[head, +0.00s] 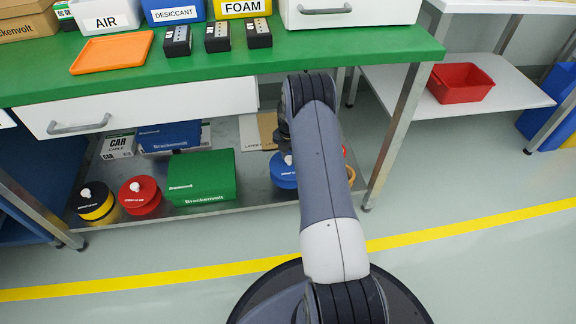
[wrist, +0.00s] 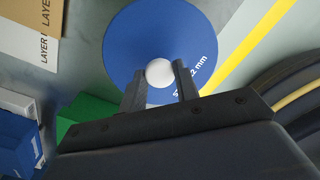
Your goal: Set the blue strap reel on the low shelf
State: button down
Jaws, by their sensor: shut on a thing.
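The blue strap reel (head: 284,172) shows in the head view at the right part of the low shelf (head: 255,188), partly hidden behind my arm. In the wrist view the reel (wrist: 150,30) is a blue disc with a white knob and white print. My gripper (wrist: 160,78) is shut on the white knob, one finger on each side. In the head view my gripper is mostly hidden by the arm. I cannot tell whether the reel touches the shelf or is just above it.
On the low shelf are a green box (head: 203,176), a red reel (head: 140,195), a yellow-black reel (head: 93,202), a blue box (head: 168,137) and cartons at the back. An orange-edged item (head: 349,173) shows right of my arm. The green worktop (head: 330,58) overhangs the shelf.

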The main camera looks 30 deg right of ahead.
aim_at(289, 164)
jog(key=shift+f+b, duration=0.85)
jog(key=shift+f, duration=1.25)
jog(key=shift+f, duration=0.15)
jog(key=c, duration=1.1)
grip_release()
jog(key=shift+f, duration=0.1)
jog(key=shift+o, duration=0.2)
jog(key=shift+r+p, duration=1.65)
jog(key=shift+r, duration=2.25)
